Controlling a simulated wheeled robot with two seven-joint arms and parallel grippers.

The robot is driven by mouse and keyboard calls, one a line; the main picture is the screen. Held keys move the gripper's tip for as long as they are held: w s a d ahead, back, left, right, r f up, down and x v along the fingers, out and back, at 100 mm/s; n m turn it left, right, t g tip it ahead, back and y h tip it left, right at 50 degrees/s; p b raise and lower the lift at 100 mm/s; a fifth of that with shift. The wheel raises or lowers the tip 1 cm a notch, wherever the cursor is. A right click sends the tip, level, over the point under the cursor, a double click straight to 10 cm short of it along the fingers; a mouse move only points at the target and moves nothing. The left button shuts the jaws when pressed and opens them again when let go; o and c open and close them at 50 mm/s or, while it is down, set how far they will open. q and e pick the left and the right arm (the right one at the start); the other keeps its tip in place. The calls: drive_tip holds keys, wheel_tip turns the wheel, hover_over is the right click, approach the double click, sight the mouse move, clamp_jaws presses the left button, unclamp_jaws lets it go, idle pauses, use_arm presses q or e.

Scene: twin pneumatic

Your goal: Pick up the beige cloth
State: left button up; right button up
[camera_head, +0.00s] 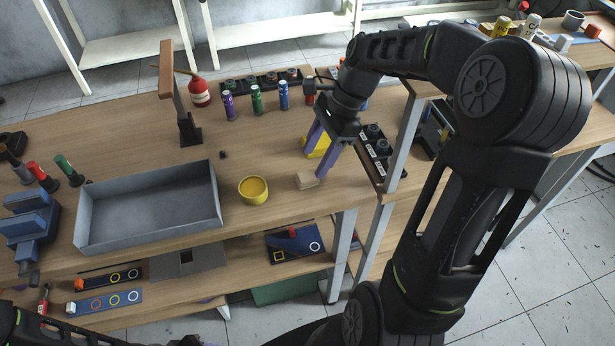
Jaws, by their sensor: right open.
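A small beige block-like piece, which looks like the folded beige cloth (307,181), lies on the wooden workbench near its front right edge. My right gripper (315,164) reaches down from the upper right. Its two purple fingers are apart, with the tips just above and beside the cloth. The right fingertip overlaps the cloth's edge in the picture; I cannot tell whether it touches. Nothing shows held between the fingers. My left gripper is not in view.
A yellow bowl (253,190) stands left of the cloth, and a grey tray (150,238) further left. Black socket blocks (376,150) lie to the right. Coloured cylinders (256,100) stand behind. The bench between is clear.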

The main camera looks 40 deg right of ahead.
sight(309, 174)
drive_tip(key=shift+x, duration=2.65)
drive_tip(key=shift+s+d, duration=0.1)
drive_tip(key=shift+d, duration=0.05)
clamp_jaws()
